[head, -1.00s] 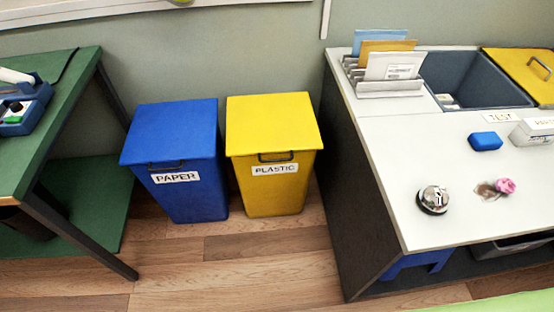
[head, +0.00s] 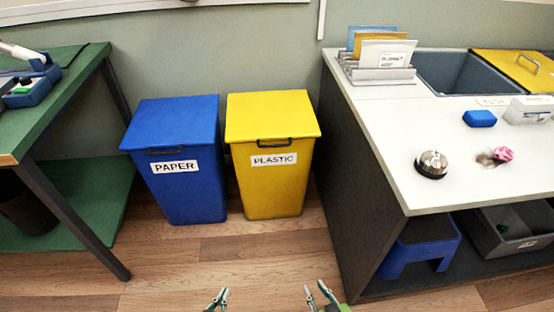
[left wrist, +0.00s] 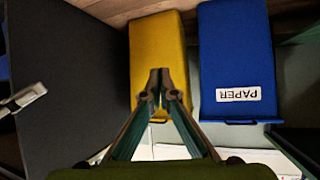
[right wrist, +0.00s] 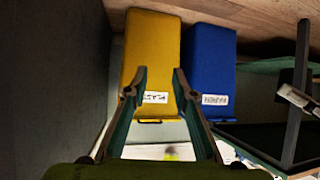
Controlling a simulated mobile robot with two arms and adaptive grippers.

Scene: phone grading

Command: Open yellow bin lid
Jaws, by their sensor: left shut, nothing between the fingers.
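The yellow bin (head: 266,190) stands on the floor with its yellow lid (head: 272,117) shut. The lid has a dark handle (head: 274,143) at its front edge, above a PLASTIC label. My left gripper (head: 218,297) is at the bottom of the head view, in front of the bins and apart from them; the left wrist view shows its fingers (left wrist: 160,75) shut and empty. My right gripper (head: 319,293) is to its right, also apart from the bin; the right wrist view shows its fingers (right wrist: 159,74) open and empty, with the yellow bin (right wrist: 150,50) beyond.
A blue bin (head: 178,190) labelled PAPER stands just left of the yellow bin, its lid shut. A green table (head: 72,88) is at the left. A white-topped desk (head: 395,120) with a dark side panel stands at the right. Wooden floor (head: 215,260) in front of the bins is clear.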

